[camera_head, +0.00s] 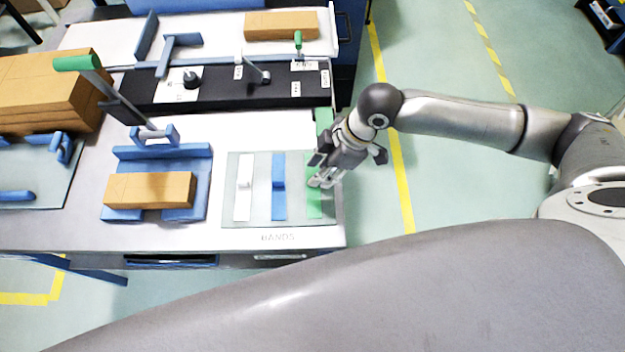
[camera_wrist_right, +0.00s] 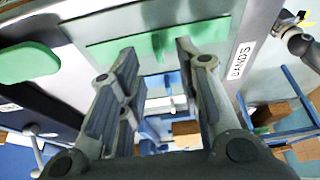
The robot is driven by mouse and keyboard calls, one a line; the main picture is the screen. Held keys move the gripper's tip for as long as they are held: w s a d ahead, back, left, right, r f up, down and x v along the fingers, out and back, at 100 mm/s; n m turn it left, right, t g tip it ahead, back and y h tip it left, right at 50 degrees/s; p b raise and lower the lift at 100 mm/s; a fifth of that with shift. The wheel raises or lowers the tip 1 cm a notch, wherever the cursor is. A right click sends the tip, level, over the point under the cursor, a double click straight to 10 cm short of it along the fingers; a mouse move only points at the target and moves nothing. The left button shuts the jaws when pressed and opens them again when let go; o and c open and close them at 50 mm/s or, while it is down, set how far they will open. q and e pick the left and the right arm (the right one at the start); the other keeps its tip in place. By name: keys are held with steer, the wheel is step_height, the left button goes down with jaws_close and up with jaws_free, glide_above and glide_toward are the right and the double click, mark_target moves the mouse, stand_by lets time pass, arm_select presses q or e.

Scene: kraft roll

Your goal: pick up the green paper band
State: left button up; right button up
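The green paper band (camera_head: 314,205) lies at the right end of a pale glass-like mat, beside a blue band (camera_head: 278,200) and a white band (camera_head: 244,200). In the right wrist view the green band (camera_wrist_right: 110,50) runs across the top, with a small raised green tab on it. My right gripper (camera_head: 320,183) is over the band in the head view. In the wrist view its fingers (camera_wrist_right: 156,48) are apart, with the tab showing between their tips. Contact cannot be told.
A blue stand holding a cardboard-coloured block (camera_head: 150,190) is left of the mat (camera_head: 262,217). A black rail with a green-topped lever (camera_head: 298,42) lies behind. Large brown boxes (camera_head: 45,85) are at far left. The table's right edge is close to the band; floor lies beyond.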

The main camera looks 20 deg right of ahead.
mark_target(306, 184)
steer(key=x, duration=0.4)
steer(key=shift+w+a+r, duration=0.1)
steer(key=shift+w+a, duration=0.05)
steer(key=shift+a, duration=0.2)
jaws_close()
